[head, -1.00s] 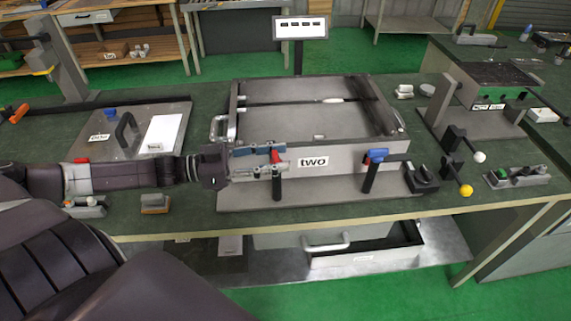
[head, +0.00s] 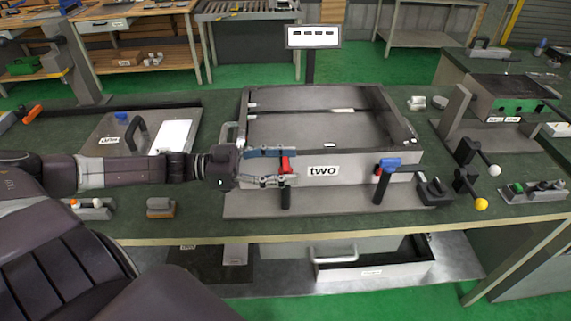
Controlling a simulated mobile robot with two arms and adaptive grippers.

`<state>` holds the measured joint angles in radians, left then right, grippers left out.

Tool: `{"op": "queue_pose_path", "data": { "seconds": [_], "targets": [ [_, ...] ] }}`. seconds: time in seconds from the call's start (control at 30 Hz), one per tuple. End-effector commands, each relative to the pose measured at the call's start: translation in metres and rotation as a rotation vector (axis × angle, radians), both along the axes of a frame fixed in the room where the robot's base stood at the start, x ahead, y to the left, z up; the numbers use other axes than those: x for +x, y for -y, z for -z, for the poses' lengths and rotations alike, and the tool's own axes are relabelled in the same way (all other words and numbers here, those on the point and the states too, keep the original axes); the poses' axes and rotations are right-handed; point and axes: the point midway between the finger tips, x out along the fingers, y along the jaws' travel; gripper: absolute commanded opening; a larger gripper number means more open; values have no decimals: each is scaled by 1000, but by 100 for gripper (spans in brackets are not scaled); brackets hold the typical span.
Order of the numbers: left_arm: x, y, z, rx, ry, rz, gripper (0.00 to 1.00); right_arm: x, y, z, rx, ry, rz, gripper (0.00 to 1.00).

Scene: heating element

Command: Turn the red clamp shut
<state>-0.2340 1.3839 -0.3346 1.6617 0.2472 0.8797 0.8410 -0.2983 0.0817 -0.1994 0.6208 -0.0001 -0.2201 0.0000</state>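The red clamp (head: 286,166) stands at the front left of the grey box labelled "two" (head: 350,167), on a dark post (head: 285,198). My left gripper (head: 284,167) reaches in from the left in the head view. Its two fingers are apart, one above and one below, with the red clamp's handle between their tips. I cannot tell whether either finger touches the handle. A blue clamp (head: 390,164) stands on a second dark post at the front right of the box. My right gripper is not in view.
A display (head: 313,37) stands behind the box. To the right are levers with a yellow knob (head: 481,204) and a white knob (head: 495,170). A flat plate with a handle (head: 110,137) lies left.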

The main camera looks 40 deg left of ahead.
Motion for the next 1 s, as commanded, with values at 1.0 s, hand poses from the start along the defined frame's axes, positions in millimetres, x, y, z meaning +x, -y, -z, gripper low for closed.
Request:
{"op": "queue_pose_path", "data": {
  "seconds": [1.0],
  "targets": [
    [-53,-69,1,5,-5,2,55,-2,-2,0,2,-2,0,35]
  ]
}}
